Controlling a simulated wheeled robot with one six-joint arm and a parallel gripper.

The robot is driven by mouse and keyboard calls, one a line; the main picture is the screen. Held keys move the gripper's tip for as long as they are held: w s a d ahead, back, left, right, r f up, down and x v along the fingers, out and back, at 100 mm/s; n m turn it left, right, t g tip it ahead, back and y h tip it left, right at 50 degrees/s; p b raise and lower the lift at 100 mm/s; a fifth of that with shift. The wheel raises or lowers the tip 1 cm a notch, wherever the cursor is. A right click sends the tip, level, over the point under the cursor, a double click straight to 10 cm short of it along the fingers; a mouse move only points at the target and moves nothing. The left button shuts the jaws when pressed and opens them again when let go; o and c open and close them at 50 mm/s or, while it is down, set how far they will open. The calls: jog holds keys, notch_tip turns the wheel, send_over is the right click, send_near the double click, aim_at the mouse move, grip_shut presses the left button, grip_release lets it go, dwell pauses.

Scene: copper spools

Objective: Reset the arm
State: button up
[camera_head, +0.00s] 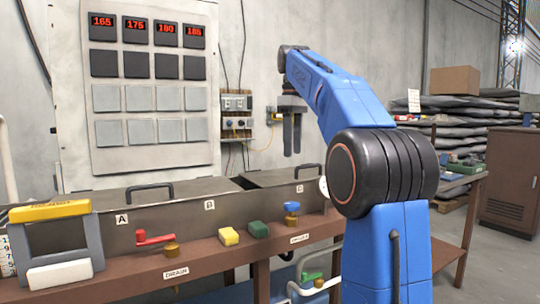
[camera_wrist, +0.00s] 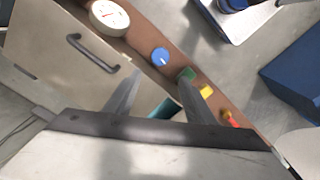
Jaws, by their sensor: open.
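My blue arm (camera_head: 325,95) rises at the right of the head view and reaches left and away. My gripper (camera_head: 292,152) hangs from its end, fingers pointing down, above the tank section marked C. In the wrist view the two fingers of my gripper (camera_wrist: 158,85) stand apart with nothing held between them. Below them are a tank lid with a dark handle (camera_wrist: 93,53) and the brown front ledge (camera_wrist: 140,28). The gripper touches nothing that I can see.
A tank (camera_head: 160,208) carries lids and a red-handled valve (camera_head: 153,237). A control panel (camera_head: 150,90) stands behind. A white gauge (camera_wrist: 109,17) is near the lid.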

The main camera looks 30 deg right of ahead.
jog(key=s+a+f+m+t, duration=0.1)
jog(key=s+a+f, duration=0.4)
jog(key=s+f, duration=0.5)
jog(key=s+a+f+m+t, duration=0.2)
jog(key=s+a+f, duration=0.3)
jog(key=s+f, duration=0.5)
jog(key=s+a+f+m+t, duration=0.1)
jog(key=s+a+f+m, duration=0.3)
jog(key=s+f, duration=0.7)
notch_tip(320, 180, down, 7)
jog(key=shift+a+f+t, duration=0.15)
jog(key=shift+a+t, duration=0.25)
jog(key=shift+a, duration=0.45)
